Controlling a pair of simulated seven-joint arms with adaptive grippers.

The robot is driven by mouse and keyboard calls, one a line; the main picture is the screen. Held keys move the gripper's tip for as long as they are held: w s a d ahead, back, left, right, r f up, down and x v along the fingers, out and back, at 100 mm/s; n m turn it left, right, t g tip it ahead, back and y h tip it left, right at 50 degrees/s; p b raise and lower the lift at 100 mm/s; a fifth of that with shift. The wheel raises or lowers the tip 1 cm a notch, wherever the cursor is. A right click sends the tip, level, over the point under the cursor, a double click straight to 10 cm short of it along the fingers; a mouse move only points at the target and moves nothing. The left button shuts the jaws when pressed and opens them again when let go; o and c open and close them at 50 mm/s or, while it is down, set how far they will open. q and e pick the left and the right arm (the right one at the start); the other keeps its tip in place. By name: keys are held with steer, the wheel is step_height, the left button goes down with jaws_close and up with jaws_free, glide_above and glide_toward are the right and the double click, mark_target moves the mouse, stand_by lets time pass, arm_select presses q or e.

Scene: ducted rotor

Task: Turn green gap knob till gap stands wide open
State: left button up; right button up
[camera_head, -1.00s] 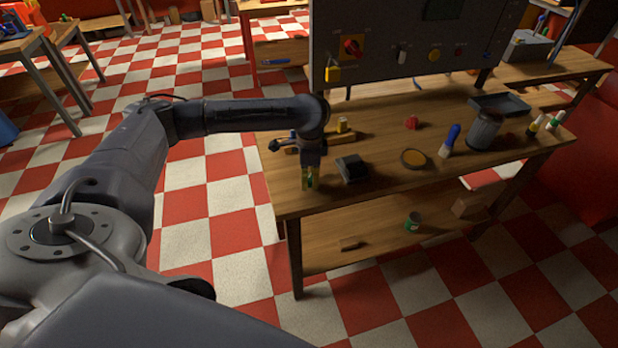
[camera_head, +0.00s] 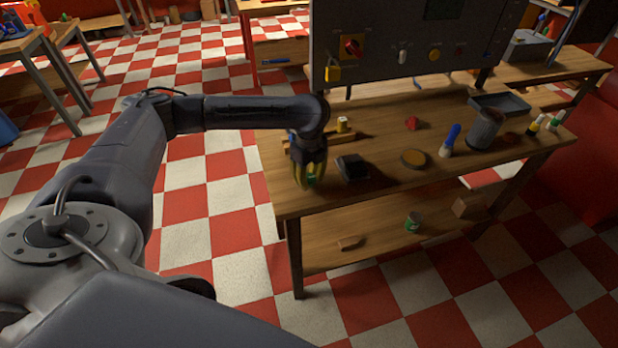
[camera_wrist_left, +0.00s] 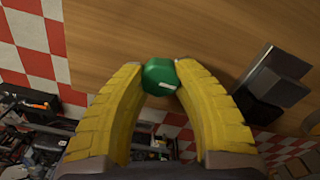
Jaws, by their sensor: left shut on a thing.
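The green knob (camera_wrist_left: 160,77) shows in the left wrist view between the yellow pads of my left gripper (camera_wrist_left: 160,80). Its face is green with a short pale line on it. Both fingertips touch its sides, so the gripper is shut on it. In the head view my left gripper (camera_head: 310,181) points down at the bench's near left corner, and a bit of the green knob (camera_head: 312,178) shows between the fingers. The gap that the knob sets cannot be made out. My right gripper is in neither view.
A black block (camera_head: 352,167) stands just right of the gripper on the wooden bench (camera_head: 390,190). A round amber-topped dish (camera_head: 413,158), a blue-handled brush (camera_head: 450,141) and a grey can (camera_head: 484,130) stand farther right. A grey panel (camera_head: 400,45) rises behind.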

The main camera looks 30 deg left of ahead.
mark_target(309, 178)
arm_select(q)
steer(key=shift+d+m, duration=0.1)
steer(key=shift+m, duration=1.4)
steer(key=shift+s, duration=0.1)
steer(key=o, duration=1.3)
steer(key=shift+r, duration=0.1)
step_height(309, 178, up, 12)
steer(key=shift+f, duration=0.1)
